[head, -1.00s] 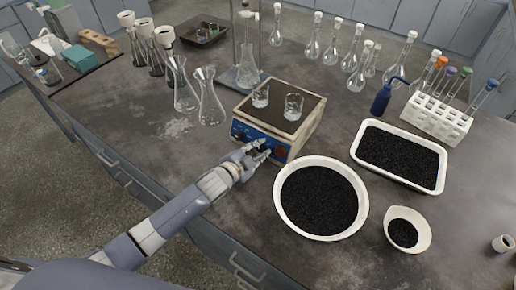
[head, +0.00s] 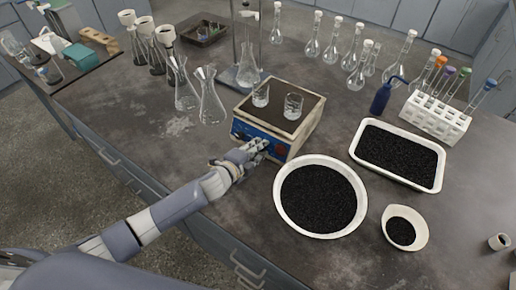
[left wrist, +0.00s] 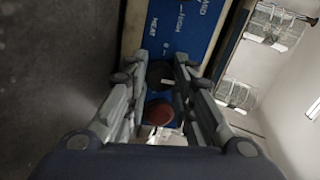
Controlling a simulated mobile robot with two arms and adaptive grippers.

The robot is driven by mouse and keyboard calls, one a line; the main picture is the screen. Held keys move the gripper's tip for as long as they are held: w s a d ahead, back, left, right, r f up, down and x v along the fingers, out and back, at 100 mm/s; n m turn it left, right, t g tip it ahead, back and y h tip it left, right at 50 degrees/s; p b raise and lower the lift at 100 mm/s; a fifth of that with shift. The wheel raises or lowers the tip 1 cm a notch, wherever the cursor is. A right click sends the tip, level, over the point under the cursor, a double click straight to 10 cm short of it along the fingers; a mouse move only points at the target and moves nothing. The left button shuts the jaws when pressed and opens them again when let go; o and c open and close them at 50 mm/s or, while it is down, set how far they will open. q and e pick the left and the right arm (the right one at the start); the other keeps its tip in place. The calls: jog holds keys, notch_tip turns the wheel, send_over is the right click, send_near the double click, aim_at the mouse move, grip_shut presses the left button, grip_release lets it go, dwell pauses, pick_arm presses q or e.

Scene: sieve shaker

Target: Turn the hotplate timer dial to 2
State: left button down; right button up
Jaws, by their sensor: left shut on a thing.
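The hotplate (head: 303,128) is a cream box with a dark top and a blue front panel (left wrist: 182,30). My left gripper (head: 261,146) is at this panel in the head view. In the left wrist view my left gripper (left wrist: 167,71) is shut on a black dial (left wrist: 159,74), one finger on each side. A small pale mark shows by the dial. A round red part (left wrist: 158,113) lies just below it. The panel print reads HEAT and HIGH in part. The number the dial points to cannot be read. My right gripper is not in view.
Two glass beakers (head: 293,106) stand on the hotplate. A white bowl of black grains (head: 281,205) is close at its right front. Two flasks (head: 210,108) stand to its left. A white tray (head: 437,178) lies further right. The bench front left of the gripper is clear.

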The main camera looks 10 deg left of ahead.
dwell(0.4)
pick_arm(q)
jog(key=c, duration=1.3)
grip_release()
jog(key=shift+s, duration=0.1)
jog(key=v, duration=1.2)
